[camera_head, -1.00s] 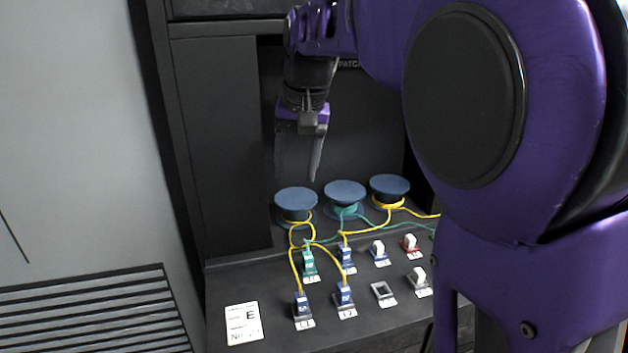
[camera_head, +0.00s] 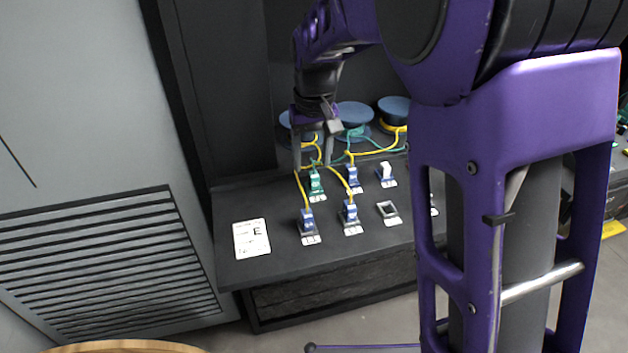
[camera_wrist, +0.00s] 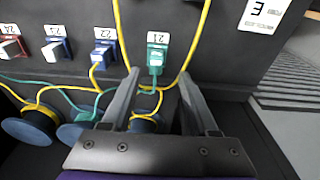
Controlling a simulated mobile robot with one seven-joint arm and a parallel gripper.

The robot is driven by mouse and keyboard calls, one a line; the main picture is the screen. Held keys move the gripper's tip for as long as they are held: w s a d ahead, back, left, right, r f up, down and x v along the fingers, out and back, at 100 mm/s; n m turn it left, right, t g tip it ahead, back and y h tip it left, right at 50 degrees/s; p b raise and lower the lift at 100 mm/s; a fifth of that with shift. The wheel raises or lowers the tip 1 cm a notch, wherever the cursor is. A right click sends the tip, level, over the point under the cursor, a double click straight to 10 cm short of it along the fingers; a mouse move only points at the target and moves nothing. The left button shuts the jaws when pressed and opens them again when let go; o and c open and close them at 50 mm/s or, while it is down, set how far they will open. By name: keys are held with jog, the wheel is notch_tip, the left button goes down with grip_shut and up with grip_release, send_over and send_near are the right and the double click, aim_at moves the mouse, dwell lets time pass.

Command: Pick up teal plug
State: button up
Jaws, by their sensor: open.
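The teal plug (camera_head: 316,183) sits upright in its socket in the back row on the dark bench, at the left end of that row. In the wrist view the teal plug (camera_wrist: 157,58) has a white label and a teal cable at its lower end. My gripper (camera_wrist: 160,82) is open. Its two fingers point toward the plug, one on each side in the picture, with the tips short of it. In the head view my gripper (camera_head: 313,155) is just behind and above the plug, and nothing is held.
Blue plugs (camera_head: 307,221) (camera_head: 350,211) with yellow cables stand in front, and another blue plug (camera_head: 352,175) is to the right. Yellow cables (camera_wrist: 192,45) pass close to the fingers. Blue spools (camera_head: 355,115) stand behind. A labelled card (camera_head: 251,238) lies at left.

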aim_at(314, 174)
jog(key=shift+w+d+f+b, duration=0.1)
jog(key=shift+w+f+b, duration=0.1)
jog(key=shift+f, duration=0.7)
jog(key=shift+w+f+b, duration=0.15)
jog(key=shift+f, duration=0.8)
jog(key=shift+w+d+f+b, duration=0.1)
jog(key=shift+w+f+b, duration=0.1)
jog(key=shift+f, duration=0.7)
jog(key=shift+s, duration=0.1)
jog(key=shift+c, duration=0.3)
grip_shut()
